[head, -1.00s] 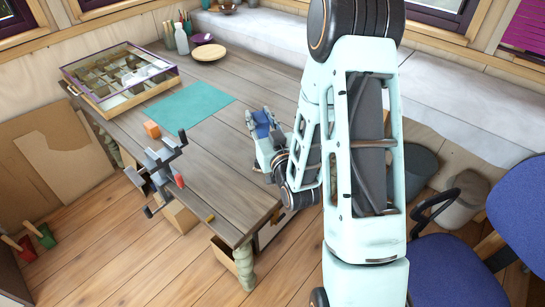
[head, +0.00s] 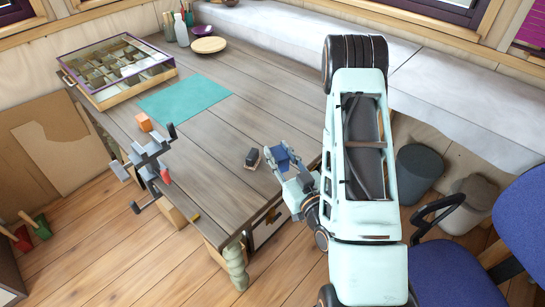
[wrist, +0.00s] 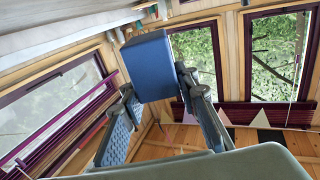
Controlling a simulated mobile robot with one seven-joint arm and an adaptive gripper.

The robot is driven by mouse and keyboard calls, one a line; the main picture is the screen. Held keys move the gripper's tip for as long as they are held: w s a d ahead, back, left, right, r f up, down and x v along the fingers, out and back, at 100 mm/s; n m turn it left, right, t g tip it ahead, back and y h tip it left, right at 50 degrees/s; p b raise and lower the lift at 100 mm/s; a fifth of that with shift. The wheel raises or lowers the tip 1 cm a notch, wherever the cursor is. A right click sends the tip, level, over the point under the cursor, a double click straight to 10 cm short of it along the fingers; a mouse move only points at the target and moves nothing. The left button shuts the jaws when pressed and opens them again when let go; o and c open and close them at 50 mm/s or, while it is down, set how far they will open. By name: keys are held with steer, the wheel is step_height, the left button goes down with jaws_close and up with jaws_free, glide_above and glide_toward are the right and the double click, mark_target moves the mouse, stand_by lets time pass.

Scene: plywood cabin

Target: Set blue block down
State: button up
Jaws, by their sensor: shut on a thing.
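The blue block (head: 283,157) is held between the fingers of my gripper (head: 281,159), near the right edge of the wooden table (head: 215,145). In the wrist view the blue block (wrist: 148,66) sits at the fingertips of my gripper (wrist: 157,88), one finger on either side. My gripper is shut on it. The block appears to be above the table's right side; the exact gap beneath it cannot be told.
A small dark object (head: 252,158) lies on the table just left of my gripper. A teal mat (head: 185,97), an orange block (head: 143,122), a display case (head: 115,70) and a grey vise (head: 150,155) are further left. The table's middle is clear.

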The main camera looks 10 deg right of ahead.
mark_target(278, 146)
steer(key=w+f+b, duration=0.1)
steer(key=b, duration=0.3)
steer(key=w+f+b, duration=0.1)
steer(key=w+b, duration=0.1)
steer(key=b, duration=0.2)
steer(key=w+d+f+b, duration=0.1)
steer(key=w+b, duration=0.1)
steer(key=b, duration=0.2)
steer(key=shift+w+b, duration=0.25)
steer(key=shift+b, duration=0.1)
steer(key=w+f+b, duration=0.3)
steer(key=w+d+f+b, duration=0.1)
steer(key=w+f+b, duration=0.1)
steer(key=w+b, duration=0.1)
steer(key=shift+w+d+f+b, duration=0.15)
steer(key=shift+w+f+b, duration=0.1)
steer(key=shift+f+b, duration=0.25)
steer(key=f, duration=0.1)
steer(key=f+b, duration=0.2)
steer(key=shift+w+f, duration=0.3)
steer(key=shift+f, duration=0.05)
steer(key=shift+r, duration=0.15)
